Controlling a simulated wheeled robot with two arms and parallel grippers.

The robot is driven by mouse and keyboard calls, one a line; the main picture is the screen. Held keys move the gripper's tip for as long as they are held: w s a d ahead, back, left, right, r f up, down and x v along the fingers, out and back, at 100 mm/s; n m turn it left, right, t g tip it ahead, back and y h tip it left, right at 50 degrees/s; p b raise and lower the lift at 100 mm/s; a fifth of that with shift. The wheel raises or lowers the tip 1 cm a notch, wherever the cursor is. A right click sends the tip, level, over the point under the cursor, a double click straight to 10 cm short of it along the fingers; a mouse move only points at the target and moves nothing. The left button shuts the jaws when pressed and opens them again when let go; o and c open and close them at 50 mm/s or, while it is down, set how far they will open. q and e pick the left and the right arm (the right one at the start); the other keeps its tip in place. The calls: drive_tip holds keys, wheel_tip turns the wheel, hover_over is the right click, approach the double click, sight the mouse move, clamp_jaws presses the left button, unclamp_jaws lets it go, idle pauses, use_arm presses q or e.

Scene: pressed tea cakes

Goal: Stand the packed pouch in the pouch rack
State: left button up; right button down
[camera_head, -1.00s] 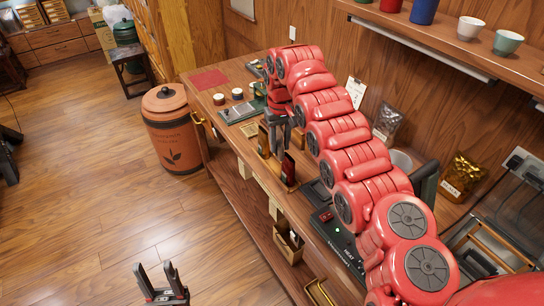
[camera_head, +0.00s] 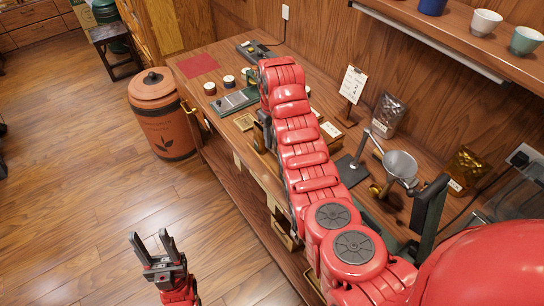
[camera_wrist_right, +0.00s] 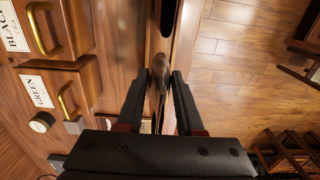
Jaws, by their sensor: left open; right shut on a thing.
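My left gripper (camera_head: 150,238) is open and empty above the floor at the lower left of the head view. My right arm reaches along the counter and hides its own gripper in the head view. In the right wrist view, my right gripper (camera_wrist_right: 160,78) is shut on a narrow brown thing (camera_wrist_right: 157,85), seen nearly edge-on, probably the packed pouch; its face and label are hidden. A silver pouch (camera_head: 388,115) and a gold pouch (camera_head: 464,168) stand at the back of the counter. I cannot make out the pouch rack clearly; my arm covers much of the counter.
A metal funnel (camera_head: 401,165) on a stand and a sign card (camera_head: 353,83) stand right of my arm. Small cups (camera_head: 229,81) sit near the red mat (camera_head: 197,66). Drawers marked GREEN (camera_wrist_right: 37,90) show in the wrist view. An orange bin (camera_head: 163,115) stands left.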

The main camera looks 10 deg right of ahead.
drive_tip(key=f+p, duration=0.2)
drive_tip(key=shift+s+f, duration=0.3)
drive_tip(key=shift+f, duration=0.1)
drive_tip(key=shift+w+f+p, duration=0.1)
drive_tip(key=shift+f+p, duration=0.65)
drive_tip(key=shift+f, duration=1.6)
drive_tip(key=shift+f, duration=0.2)
drive_tip(key=c, duration=0.5)
unclamp_jaws()
drive_tip(key=shift+c, duration=0.2)
